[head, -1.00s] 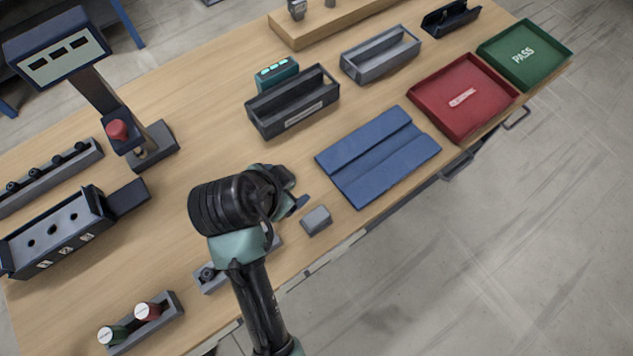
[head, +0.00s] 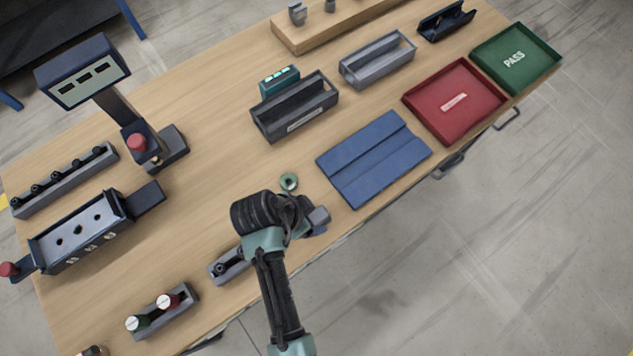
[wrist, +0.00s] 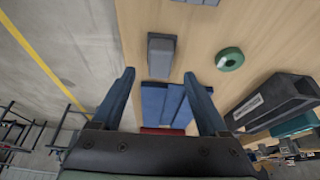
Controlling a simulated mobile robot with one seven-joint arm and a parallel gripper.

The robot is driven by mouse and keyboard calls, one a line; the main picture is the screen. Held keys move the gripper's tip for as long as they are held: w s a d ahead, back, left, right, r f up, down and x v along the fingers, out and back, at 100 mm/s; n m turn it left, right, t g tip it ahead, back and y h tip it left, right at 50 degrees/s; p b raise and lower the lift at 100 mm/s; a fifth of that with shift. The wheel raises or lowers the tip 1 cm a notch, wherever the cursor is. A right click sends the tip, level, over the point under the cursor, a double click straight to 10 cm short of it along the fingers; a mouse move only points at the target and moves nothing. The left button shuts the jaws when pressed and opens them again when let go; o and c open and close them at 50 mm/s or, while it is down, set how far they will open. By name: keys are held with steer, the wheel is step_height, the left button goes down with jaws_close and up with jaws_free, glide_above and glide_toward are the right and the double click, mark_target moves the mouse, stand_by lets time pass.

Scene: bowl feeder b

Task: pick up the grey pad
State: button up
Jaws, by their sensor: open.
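The grey pad (head: 319,214) is a small grey block near the front edge of the wooden table, partly beside my wrist in the head view. In the wrist view the grey pad (wrist: 161,55) lies flat on the wood, just beyond my fingertips and roughly centred between them. My gripper (wrist: 159,74) is open, with two dark blue fingers spread wide and nothing between them. In the head view my gripper is mostly hidden by my wrist, with a little blue finger showing by the pad.
A green ring (head: 289,182) lies behind my wrist. A blue folded mat (head: 374,160) lies to the right, then a red tray (head: 412,99) and a green tray (head: 480,62). A dark open box (head: 294,120) stands further back. A grey holder (head: 226,267) is left of my arm.

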mark_target(316, 216)
steer(key=shift+p+x, duration=0.65)
steer(key=shift+x, duration=1.95)
steer(key=shift+s+a, duration=0.1)
jaws_close()
